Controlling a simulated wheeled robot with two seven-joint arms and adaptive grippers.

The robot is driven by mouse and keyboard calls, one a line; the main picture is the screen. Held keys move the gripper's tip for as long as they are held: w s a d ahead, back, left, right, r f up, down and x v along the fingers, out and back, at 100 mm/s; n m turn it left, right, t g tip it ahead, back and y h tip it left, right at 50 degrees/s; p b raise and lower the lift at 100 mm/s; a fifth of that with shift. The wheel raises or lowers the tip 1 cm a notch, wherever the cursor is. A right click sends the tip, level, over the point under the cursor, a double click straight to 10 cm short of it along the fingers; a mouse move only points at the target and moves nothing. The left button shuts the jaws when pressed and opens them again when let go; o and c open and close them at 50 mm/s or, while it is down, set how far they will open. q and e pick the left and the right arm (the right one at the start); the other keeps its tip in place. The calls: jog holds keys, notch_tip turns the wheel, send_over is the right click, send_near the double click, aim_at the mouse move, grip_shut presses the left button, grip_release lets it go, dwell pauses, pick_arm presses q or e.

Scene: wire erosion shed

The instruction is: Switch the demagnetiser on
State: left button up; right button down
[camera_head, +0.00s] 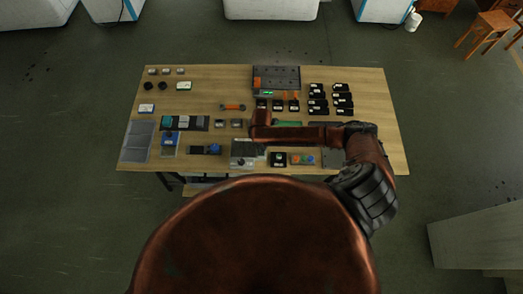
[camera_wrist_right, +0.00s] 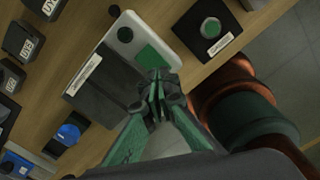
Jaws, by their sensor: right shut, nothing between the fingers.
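A box with a light grey panel and a dark block, probably the demagnetiser (camera_head: 243,160), stands near the front edge of the table. It fills the middle of the right wrist view (camera_wrist_right: 100,80). In the head view my right arm partly hides the box. My left gripper is out of view.
A black box with a green button (camera_wrist_right: 210,28) stands right of the grey box. A blue knob unit (camera_head: 214,148) stands to its left. Several small labelled boxes (camera_head: 340,100) and a grey plate device (camera_head: 276,76) stand farther back on the wooden table (camera_head: 210,90).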

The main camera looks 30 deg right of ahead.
jog(key=shift+f+b, duration=0.55)
jog(key=shift+f, duration=0.6)
dwell(0.5)
jog(key=shift+s, duration=0.1)
notch_tip(320, 180, up, 7)
jog(key=p, duration=0.7)
jog(key=shift+p, duration=0.3)
dwell(0.3)
